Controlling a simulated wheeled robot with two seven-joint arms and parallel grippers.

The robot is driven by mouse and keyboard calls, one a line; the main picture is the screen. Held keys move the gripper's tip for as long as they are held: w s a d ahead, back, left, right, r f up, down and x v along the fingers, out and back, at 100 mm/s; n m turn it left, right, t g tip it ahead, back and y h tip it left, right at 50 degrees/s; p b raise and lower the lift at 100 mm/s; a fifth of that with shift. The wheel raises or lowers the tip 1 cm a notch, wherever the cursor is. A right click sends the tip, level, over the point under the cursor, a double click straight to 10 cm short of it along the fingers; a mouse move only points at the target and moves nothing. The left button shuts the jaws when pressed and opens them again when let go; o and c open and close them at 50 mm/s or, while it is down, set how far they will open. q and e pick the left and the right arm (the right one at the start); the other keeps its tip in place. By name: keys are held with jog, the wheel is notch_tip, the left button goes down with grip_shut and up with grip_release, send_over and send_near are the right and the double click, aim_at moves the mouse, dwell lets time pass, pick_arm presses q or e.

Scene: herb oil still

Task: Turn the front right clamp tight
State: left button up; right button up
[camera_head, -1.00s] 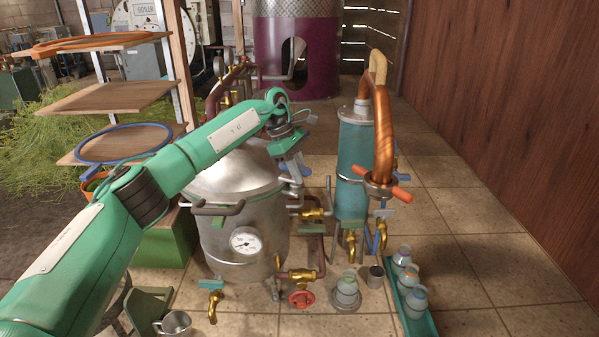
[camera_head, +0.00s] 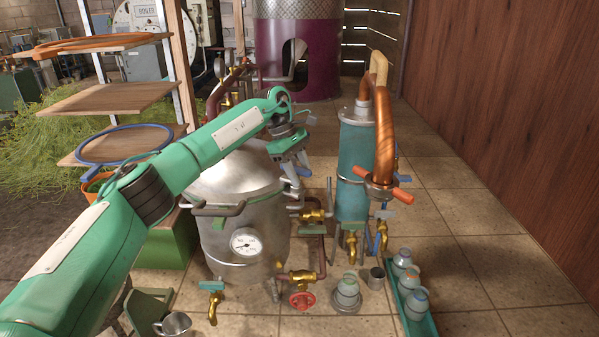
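The silver still pot (camera_head: 241,240) with its domed lid (camera_head: 235,175) stands in the middle, a dial gauge on its front. My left gripper (camera_head: 297,186) is at the right side of the lid rim, pointing down. A small blue part (camera_head: 304,172) shows beside its fingers; I cannot tell whether it is a clamp handle or part of the gripper. The front right clamp is not clearly visible, and the gripper covers that part of the rim. I cannot tell whether the fingers are open or shut. My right gripper is out of view.
A teal condenser (camera_head: 354,170) with a copper pipe (camera_head: 384,135) stands right of the pot. Brass valves (camera_head: 312,215) and a red handwheel (camera_head: 302,300) are at the pot's lower right. A green tray (camera_head: 421,326) holds bottles. Floor farther right is clear.

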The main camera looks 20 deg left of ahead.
pick_arm(q)
jog(key=b+v, duration=0.1)
jog(key=v, duration=0.3)
jog(key=shift+a+r, duration=0.15)
jog(key=shift+r, duration=0.2)
jog(key=v, duration=0.9)
jog(key=shift+b, duration=0.4)
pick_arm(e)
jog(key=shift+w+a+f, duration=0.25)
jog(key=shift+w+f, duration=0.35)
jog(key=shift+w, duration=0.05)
